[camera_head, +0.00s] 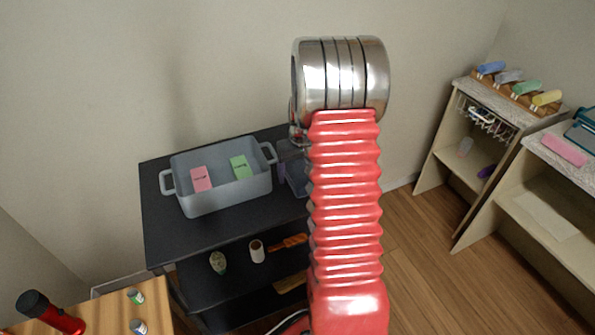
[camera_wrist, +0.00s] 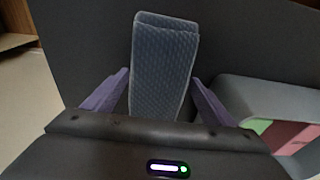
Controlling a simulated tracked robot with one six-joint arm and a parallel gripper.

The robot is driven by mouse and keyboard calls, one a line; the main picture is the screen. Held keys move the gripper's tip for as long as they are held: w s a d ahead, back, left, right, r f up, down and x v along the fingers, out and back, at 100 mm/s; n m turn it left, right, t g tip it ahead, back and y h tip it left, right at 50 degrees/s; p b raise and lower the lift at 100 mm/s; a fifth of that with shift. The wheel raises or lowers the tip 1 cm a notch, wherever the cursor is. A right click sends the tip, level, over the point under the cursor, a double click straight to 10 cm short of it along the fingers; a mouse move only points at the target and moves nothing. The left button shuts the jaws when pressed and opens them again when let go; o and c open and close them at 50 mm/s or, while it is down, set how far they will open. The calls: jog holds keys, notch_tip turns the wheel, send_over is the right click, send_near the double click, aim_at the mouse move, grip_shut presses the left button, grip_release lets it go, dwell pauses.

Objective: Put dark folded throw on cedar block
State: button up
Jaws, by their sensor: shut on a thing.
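In the wrist view, my gripper (camera_wrist: 160,77) has its two purple fingers on either side of a dark blue-grey folded throw (camera_wrist: 165,60) with a quilted texture. It is shut on the throw. In the head view, my arm hides most of the gripper. Part of the dark throw (camera_head: 298,184) shows beside the arm, over the right part of the black shelf top (camera_head: 235,222). I cannot tell whether it touches that top. I cannot identify the cedar block for certain. An orange-brown long thing (camera_head: 289,241) lies on the shelf below.
A grey bin (camera_head: 225,197) with pink and green packets stands left of the gripper on the black top. A white roll (camera_head: 257,251) and a patterned jar (camera_head: 218,263) stand on the shelf below. Pale shelves (camera_head: 470,135) stand at right, with bare floor (camera_head: 410,235) between.

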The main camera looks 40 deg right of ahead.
jog(key=o, duration=1.4)
jog(key=shift+f, duration=0.1)
jog(key=r, duration=0.4)
jog(key=s+r, duration=0.1)
jog(key=r, duration=0.6)
jog(key=shift+s+a+r, duration=0.2)
jog(key=shift+s+r, duration=0.1)
jog(key=shift+r, duration=0.25)
